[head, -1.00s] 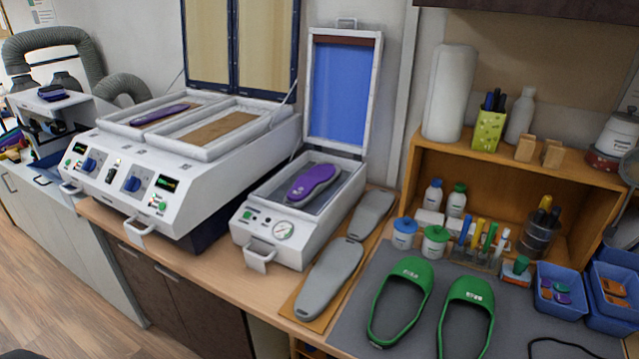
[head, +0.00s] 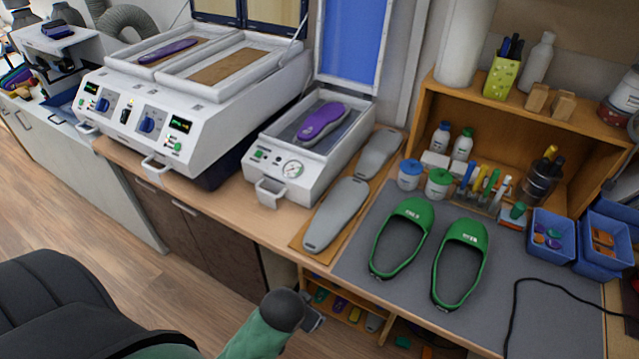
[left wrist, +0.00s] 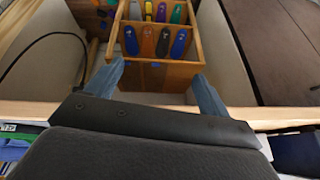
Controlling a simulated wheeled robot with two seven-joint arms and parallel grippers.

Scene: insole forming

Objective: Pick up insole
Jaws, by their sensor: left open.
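A purple insole (head: 322,121) lies in the open small press (head: 291,190). Another purple insole (head: 167,51) lies on the left bed of the wide two-bed press (head: 133,112). Several coloured insoles stand in a wooden rack (head: 327,287) under the bench edge, partly hidden by an arm of mine. In the left wrist view, dark blue (left wrist: 131,41), orange (left wrist: 163,42) and blue (left wrist: 180,43) insoles stand in that rack. My left gripper (left wrist: 160,86) is open, its fingers spread before the rack with nothing between them. My right gripper is not in view.
Two grey foot-shaped forms (head: 336,213) lie on a board beside the small press. Green shoes (head: 461,264) stand on a grey mat (head: 540,265). Blue bins (head: 551,247) and a wooden shelf (head: 520,105) are at the right. The bench edge overhangs the rack.

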